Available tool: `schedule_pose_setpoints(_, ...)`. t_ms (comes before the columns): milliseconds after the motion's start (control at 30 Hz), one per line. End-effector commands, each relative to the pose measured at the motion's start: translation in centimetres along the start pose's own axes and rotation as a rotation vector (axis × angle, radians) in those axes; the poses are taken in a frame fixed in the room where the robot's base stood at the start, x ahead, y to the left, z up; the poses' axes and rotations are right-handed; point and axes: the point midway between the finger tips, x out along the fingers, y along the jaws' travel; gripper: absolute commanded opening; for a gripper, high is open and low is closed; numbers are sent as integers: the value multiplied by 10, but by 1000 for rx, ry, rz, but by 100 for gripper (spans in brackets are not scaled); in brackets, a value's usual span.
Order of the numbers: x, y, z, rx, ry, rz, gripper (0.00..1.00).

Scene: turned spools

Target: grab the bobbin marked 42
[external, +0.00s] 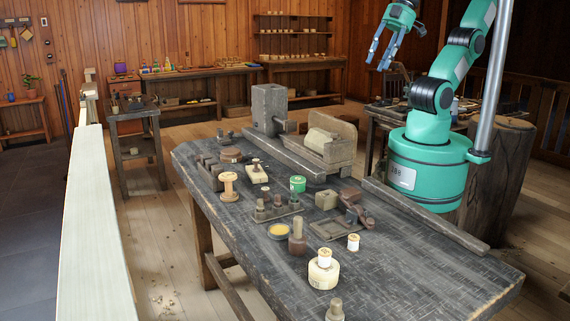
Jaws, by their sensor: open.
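My gripper (377,63) is at the top of the external view, open and empty. It hangs high above the far right side of the dark workbench (420,270), well away from everything on it. Several turned pieces could be bobbins. A pale wooden spool (229,187) stands upright at the left of the bench. A larger cream spool (323,272) stands near the front, with a narrower top. A small cream spool (353,242) stands behind it to the right. The number 42 is too small to read on any of them, so I cannot tell which is marked.
A green round piece (297,184), a yellow-topped dish (278,231) and a brown peg-like piece (297,237) stand among the spools. A wooden machine (270,110) rises at the back. The bench's right front is clear. A wooden rail (425,215) runs along the right edge.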

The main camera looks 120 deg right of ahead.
Motion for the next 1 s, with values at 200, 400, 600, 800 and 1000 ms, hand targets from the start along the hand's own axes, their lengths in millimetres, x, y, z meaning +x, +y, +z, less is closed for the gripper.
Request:
schedule_pose_setpoints(200,0,0,0,0,0,0,42)
schedule_pose_setpoints(400,0,0,0,0,0,0,45)
schedule_pose_setpoints(600,0,0,-1,-1,-1,0,45)
schedule_pose_setpoints(800,5,1,-11,-16,-13,-1,45)
schedule_pose_setpoints(1000,20,4,-37,-61,-45,-4,45)
